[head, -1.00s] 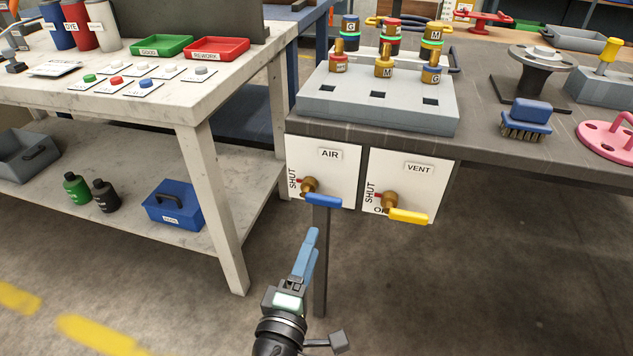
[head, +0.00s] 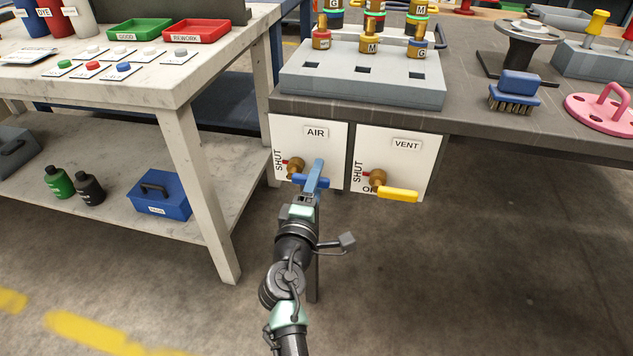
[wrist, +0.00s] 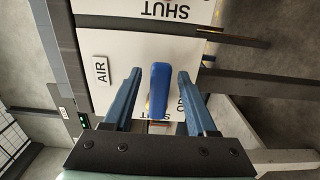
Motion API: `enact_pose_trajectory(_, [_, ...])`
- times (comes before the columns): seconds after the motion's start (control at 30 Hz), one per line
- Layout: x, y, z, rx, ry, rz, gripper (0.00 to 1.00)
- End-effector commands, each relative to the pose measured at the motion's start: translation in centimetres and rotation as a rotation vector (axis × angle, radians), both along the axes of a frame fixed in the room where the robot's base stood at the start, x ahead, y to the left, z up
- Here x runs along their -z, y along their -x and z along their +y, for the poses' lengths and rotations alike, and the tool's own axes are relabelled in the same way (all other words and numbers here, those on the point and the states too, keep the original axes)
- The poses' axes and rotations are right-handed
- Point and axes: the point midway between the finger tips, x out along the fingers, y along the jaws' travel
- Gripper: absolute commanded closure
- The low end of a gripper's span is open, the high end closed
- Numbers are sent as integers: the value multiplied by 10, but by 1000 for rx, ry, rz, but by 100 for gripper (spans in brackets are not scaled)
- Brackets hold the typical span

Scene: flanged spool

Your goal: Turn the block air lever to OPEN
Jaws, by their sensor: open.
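The air lever (head: 325,184) is a blue handle on a brass valve (head: 295,167) on the white AIR panel (head: 335,150). In the head view it lies roughly level at the panel's lower part, partly covered by my fingers. My gripper (head: 316,172) is at the lever, with its blue fingers toward the panel. In the wrist view the blue lever (wrist: 160,92) stands between the two open fingers (wrist: 160,75), with a gap on each side. SHUT shows at the panel's left in the head view. The OPEN lettering is mostly hidden by a finger in the wrist view.
The VENT panel (head: 408,155) with its yellow lever (head: 398,195) is close on the right. A bench leg (head: 205,190) stands to the left. The grey fixture block (head: 360,80) sits on the bench above. Open floor (head: 480,290) lies at the lower right.

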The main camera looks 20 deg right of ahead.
Motion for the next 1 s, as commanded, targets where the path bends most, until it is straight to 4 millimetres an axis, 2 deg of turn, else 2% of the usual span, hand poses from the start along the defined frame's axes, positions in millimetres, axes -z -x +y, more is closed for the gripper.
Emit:
enact_pose_trajectory(0.2, [0,0,0,0,0,0,44])
enact_pose_trajectory(0.5, [0,0,0,0,0,0,98])
enact_pose_trajectory(1.0, [0,0,1,-1,0,0,100])
